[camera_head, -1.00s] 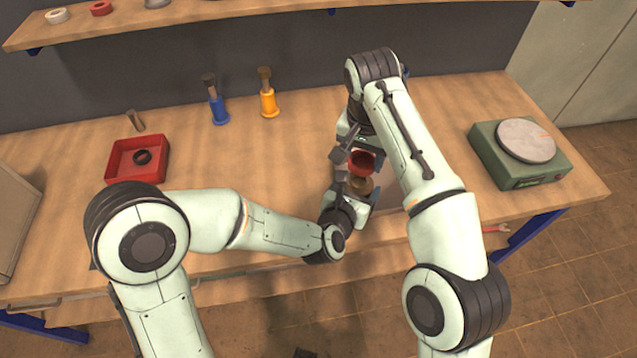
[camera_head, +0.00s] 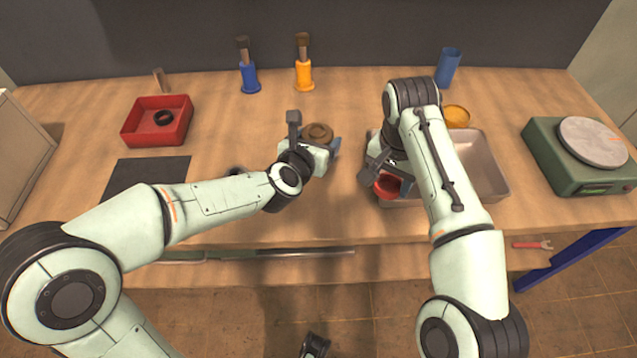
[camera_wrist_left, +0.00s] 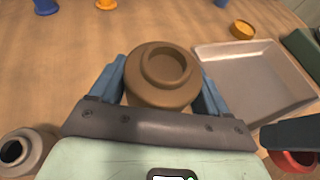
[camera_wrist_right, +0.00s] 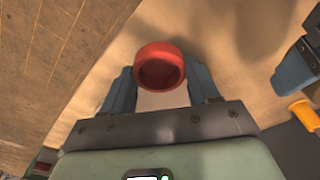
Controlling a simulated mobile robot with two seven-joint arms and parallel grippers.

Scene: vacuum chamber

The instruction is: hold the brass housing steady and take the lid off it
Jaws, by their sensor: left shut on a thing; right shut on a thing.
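The brass housing (camera_head: 318,132) is a brown, round body, upright with its recessed top facing up. My left gripper (camera_head: 320,146) is shut on it, with blue fingers on both sides in the left wrist view (camera_wrist_left: 163,90). The red lid (camera_head: 388,188) is a hollow round cap, apart from the housing and to its right. My right gripper (camera_head: 385,178) is shut on the lid, which also shows between its fingers in the right wrist view (camera_wrist_right: 160,66). The lid is over or beside the grey tray's near left corner. I cannot tell its height.
The grey tray (camera_head: 487,168) stands right of centre, partly behind my right arm, with a yellow round piece (camera_head: 456,116) at its far side. A red bin (camera_head: 158,121) and dark mat (camera_head: 145,172) are left. A green scale (camera_head: 575,165) is right. Brushes and a blue cup (camera_head: 448,68) stand behind.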

